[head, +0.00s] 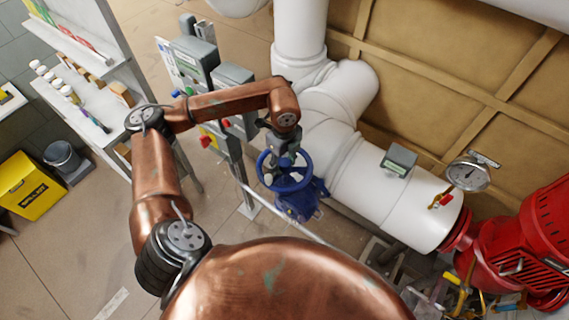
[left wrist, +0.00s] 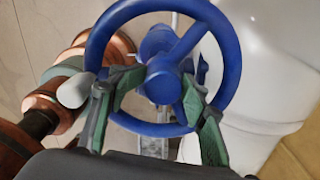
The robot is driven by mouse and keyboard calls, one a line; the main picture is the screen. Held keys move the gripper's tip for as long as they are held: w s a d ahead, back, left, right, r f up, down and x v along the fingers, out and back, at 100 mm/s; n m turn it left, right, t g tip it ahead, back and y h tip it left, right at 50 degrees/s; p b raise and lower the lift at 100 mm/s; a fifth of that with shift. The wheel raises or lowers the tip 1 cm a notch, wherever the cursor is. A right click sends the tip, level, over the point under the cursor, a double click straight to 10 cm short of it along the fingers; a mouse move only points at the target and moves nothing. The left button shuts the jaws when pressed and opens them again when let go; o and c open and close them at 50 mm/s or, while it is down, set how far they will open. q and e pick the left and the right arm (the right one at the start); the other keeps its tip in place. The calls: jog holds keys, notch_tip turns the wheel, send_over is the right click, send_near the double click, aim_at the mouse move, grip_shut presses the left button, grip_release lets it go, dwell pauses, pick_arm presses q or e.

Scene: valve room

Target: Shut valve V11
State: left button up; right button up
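The valve has a blue handwheel (head: 284,172) and a blue body (head: 300,203), beside the large white pipe. I cannot read a V11 tag on it. My left gripper (head: 287,150) is above the wheel in the head view. In the left wrist view the wheel (left wrist: 95,45) fills the upper middle, with its round hub (left wrist: 163,80) in the centre. The green-padded fingers of my left gripper (left wrist: 163,82) are apart, one on each side of the hub, overlapping the rim in the picture. Whether they touch the hub is unclear. My right gripper is not in view.
The white pipe (head: 370,175) runs behind the valve, with a label box (head: 398,161) and a gauge (head: 467,174). Grey panel boxes (head: 195,58) stand left of the valve. A red machine (head: 525,240) is at right. A yellow box (head: 28,185) and bucket (head: 62,156) are at far left.

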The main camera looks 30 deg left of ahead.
pick_arm(q)
jog(key=shift+w, duration=0.1)
jog(key=c, duration=0.5)
jog(key=shift+f, duration=0.1)
jog(key=shift+c, duration=0.2)
